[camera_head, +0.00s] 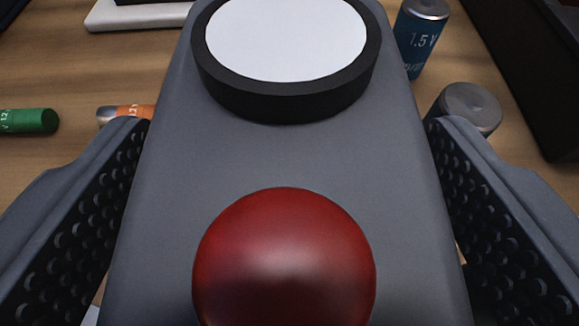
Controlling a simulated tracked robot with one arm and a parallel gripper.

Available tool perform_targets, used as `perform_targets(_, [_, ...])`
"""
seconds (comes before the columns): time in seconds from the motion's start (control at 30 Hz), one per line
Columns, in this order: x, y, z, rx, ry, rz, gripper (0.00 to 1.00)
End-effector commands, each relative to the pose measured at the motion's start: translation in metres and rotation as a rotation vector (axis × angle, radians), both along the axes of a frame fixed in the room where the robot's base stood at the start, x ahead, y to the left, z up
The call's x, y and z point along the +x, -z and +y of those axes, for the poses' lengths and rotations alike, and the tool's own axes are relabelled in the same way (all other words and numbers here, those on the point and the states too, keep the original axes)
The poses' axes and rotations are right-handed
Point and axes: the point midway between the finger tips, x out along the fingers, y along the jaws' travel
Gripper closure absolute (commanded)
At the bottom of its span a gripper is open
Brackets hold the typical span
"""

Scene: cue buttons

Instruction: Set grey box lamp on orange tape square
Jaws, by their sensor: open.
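The grey box lamp (285,155) fills the middle of the view, with a white round lens in a black ring (285,40) at its far end and a red dome (284,255) nearer to me. My gripper (285,140) is open, with one dark, dimpled finger on each side of the box. The fingers are close to its sides; I cannot tell whether they touch. The orange tape square is not in view.
A green battery (28,121) and an orange battery (125,112) lie at left. A blue battery (422,38) and a grey cylinder (468,105) stand at right. A black box (525,75) is at far right, a white object (140,14) at the back left, all on a wooden table (50,75).

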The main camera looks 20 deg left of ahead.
Motion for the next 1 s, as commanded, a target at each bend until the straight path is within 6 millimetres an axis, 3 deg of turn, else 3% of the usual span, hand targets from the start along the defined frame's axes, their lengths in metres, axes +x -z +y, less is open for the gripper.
perform_targets(0.6, [-0.074,-0.032,-0.02,0.001,-0.002,0.0,0.24])
perform_targets(1.0, [-0.101,-0.043,-0.028,0.0,-0.001,0.001,0.24])
